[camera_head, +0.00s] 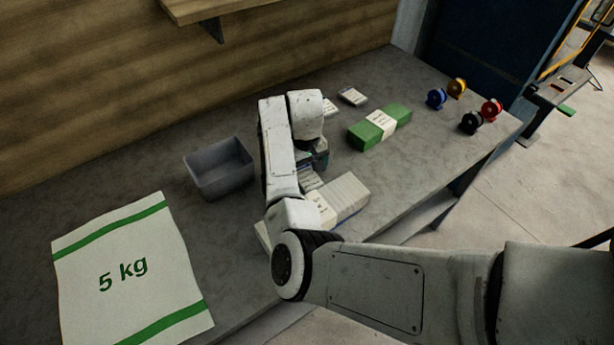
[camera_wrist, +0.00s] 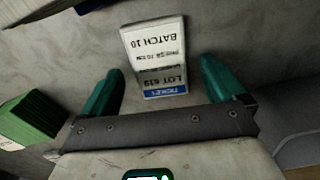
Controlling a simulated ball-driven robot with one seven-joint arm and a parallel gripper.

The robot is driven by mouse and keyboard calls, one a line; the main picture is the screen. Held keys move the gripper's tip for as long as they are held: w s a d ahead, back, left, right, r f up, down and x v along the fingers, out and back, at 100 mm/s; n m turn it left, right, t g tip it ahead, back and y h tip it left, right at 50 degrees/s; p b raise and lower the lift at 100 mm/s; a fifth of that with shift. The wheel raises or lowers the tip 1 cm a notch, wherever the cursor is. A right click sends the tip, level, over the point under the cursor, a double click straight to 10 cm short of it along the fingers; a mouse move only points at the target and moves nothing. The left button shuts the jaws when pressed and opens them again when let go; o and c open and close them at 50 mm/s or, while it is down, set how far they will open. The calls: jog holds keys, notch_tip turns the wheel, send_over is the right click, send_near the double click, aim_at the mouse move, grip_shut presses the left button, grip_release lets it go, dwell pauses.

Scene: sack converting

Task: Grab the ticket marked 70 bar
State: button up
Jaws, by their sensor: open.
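A white ticket (camera_wrist: 155,60) with a blue strip lies flat on the table in the wrist view, upside down to me. It reads BATCH 10 and LOT 619; its middle lines are too small to read surely. My gripper (camera_wrist: 161,72) is open, its two green fingers on either side of the ticket in the picture, apart from it. In the head view my gripper (camera_head: 320,158) is mostly hidden behind my arm. A white ticket (camera_head: 310,180) shows just below it. Two other tickets lie farther back, one (camera_head: 352,96) in the clear and one (camera_head: 329,107) partly hidden by my arm.
A grey bin (camera_head: 220,170) stands left of my arm. A green bundle with a white band (camera_head: 380,126) lies to the right, and a pale stack (camera_head: 345,197) in front. A 5 kg sack (camera_head: 125,270) lies front left. Several coloured spools stand at the far right.

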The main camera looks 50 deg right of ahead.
jog(key=shift+f, duration=0.45)
jog(key=c, duration=1.2)
